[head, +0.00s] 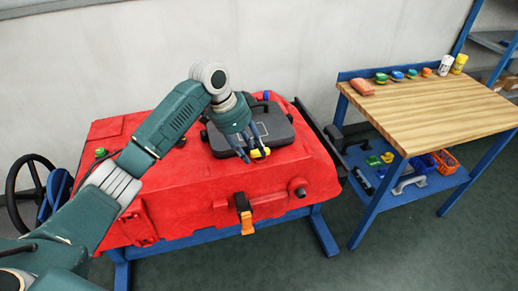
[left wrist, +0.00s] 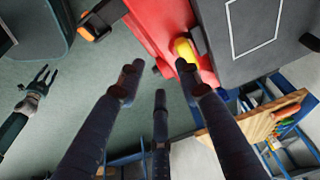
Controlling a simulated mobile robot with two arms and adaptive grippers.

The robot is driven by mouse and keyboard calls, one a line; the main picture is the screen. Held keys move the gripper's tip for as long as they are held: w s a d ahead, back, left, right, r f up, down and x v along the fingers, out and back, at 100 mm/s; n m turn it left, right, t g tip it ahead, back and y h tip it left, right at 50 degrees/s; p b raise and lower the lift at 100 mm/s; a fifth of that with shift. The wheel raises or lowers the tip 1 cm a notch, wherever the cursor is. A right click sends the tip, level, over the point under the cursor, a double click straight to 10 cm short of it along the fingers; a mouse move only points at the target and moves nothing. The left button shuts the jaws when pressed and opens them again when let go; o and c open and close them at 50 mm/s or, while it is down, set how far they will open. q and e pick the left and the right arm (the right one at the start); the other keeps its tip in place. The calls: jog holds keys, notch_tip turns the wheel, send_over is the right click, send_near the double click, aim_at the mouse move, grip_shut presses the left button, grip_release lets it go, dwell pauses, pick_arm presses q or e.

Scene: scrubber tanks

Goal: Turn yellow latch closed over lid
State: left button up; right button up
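The yellow latch (head: 259,153) is at the front edge of the dark grey lid (head: 278,131) on the red tank (head: 180,205). My left gripper (head: 252,153) is over the lid's front edge, with its fingertips around or just beside the latch. In the left wrist view the yellow latch (left wrist: 184,50) lies just past the tip of one finger; I cannot tell whether they touch. The three fingers of my left gripper (left wrist: 158,78) are spread, with nothing between them. My right gripper (left wrist: 38,88) shows far off at the left of that view, its fingers spread and empty.
An orange-tipped black clasp (head: 246,222) hangs on the tank's front. A wooden-topped workbench (head: 430,110) with small items stands at the right. A black handwheel (head: 25,185) is at the left. Floor is clear in front of the bench.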

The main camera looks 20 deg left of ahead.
pick_arm(q)
notch_tip(320, 180, up, 6)
jog(key=w+a+f, duration=0.1)
jog(key=w+a, duration=0.2)
jog(key=x, duration=0.3)
jog(key=p+x, duration=0.1)
jog(key=x, duration=0.6)
jog(key=shift+d+p, duration=0.35)
jog(key=shift+d, duration=0.1)
jog(key=shift+c, duration=0.5)
jog(key=shift+r, duration=0.1)
grip_shut()
